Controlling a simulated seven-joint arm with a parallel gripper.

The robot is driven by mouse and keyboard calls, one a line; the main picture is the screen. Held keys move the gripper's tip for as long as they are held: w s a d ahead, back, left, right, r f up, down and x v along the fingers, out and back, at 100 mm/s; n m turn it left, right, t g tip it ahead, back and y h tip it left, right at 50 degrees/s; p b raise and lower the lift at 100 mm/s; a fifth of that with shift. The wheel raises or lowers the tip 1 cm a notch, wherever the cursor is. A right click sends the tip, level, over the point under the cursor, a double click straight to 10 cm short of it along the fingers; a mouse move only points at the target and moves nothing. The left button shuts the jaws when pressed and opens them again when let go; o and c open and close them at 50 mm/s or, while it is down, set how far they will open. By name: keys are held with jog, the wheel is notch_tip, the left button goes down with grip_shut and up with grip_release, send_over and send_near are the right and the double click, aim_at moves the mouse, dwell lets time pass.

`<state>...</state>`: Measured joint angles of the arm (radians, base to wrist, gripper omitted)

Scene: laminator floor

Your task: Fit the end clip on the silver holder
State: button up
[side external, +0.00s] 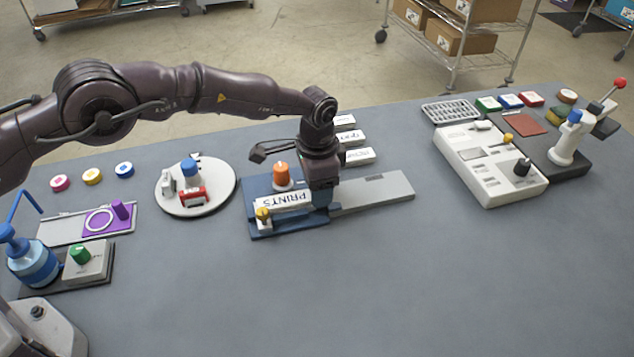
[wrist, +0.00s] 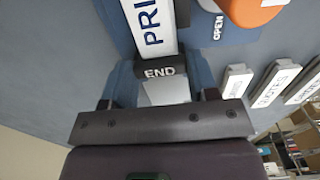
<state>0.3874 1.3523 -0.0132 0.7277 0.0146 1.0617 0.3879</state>
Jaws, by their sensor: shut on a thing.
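The dark end clip (wrist: 160,72), marked END, sits between my fingers in the wrist view. My gripper (wrist: 160,80) is shut on it and points down at the blue base. In the side view my gripper (side external: 322,200) stands at the right end of the PRINTS strip (side external: 284,202) and hides the clip. The clip lies right at the end of that strip (wrist: 149,22); whether it is fully seated cannot be told. The long silver holder (side external: 380,193) runs out to the right past my gripper, and a silver face (wrist: 167,92) shows behind the clip.
An orange knob (side external: 281,174) stands on the blue base (side external: 254,188) behind the strip, with a yellow knob (side external: 263,214) at its front left. Several white labelled blocks (side external: 357,156) lie behind. A round white tray (side external: 212,205) is to the left. The front table is clear.

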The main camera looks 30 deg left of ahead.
jog(key=shift+f, duration=0.25)
dwell(0.6)
jog(key=o, duration=1.3)
jog(key=shift+c, duration=0.2)
jog(key=shift+r, duration=3.75)
